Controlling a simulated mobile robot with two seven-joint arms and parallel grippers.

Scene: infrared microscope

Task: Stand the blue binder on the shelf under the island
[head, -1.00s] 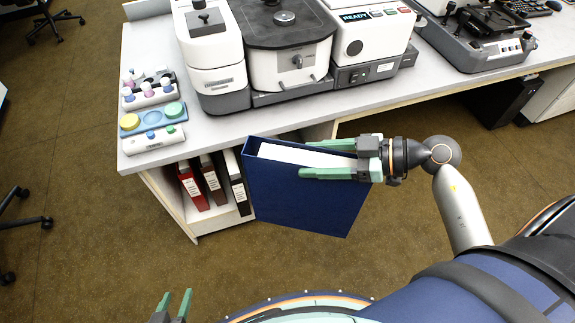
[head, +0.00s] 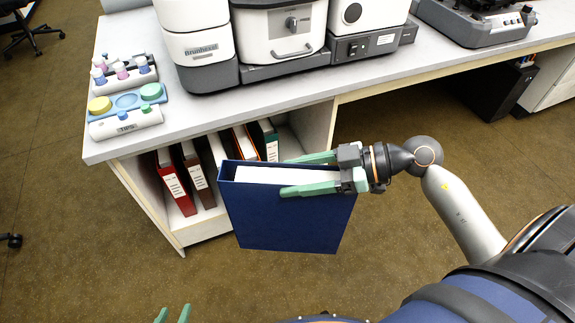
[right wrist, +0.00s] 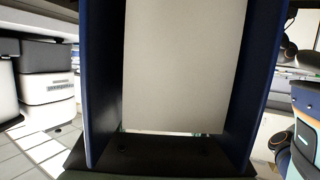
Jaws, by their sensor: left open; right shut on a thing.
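The blue binder (head: 285,220) hangs upright in front of the island, with white paper showing between its covers. My right gripper (head: 296,173) is shut on its upper part, one green finger on each side. The binder also fills the middle of the right wrist view (right wrist: 265,80). The shelf (head: 205,222) under the island is behind it, to the left, and the binder covers part of its opening. My left gripper (head: 172,314) is open and empty at the bottom edge of the head view, mostly cut off.
On the shelf stand a red binder (head: 176,185), a brown binder (head: 199,178), and further binders, including a green one (head: 266,142). A wooden side panel (head: 315,128) bounds the shelf on the right. The island top (head: 125,60) holds instruments and a blue tray. Open floor lies in front.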

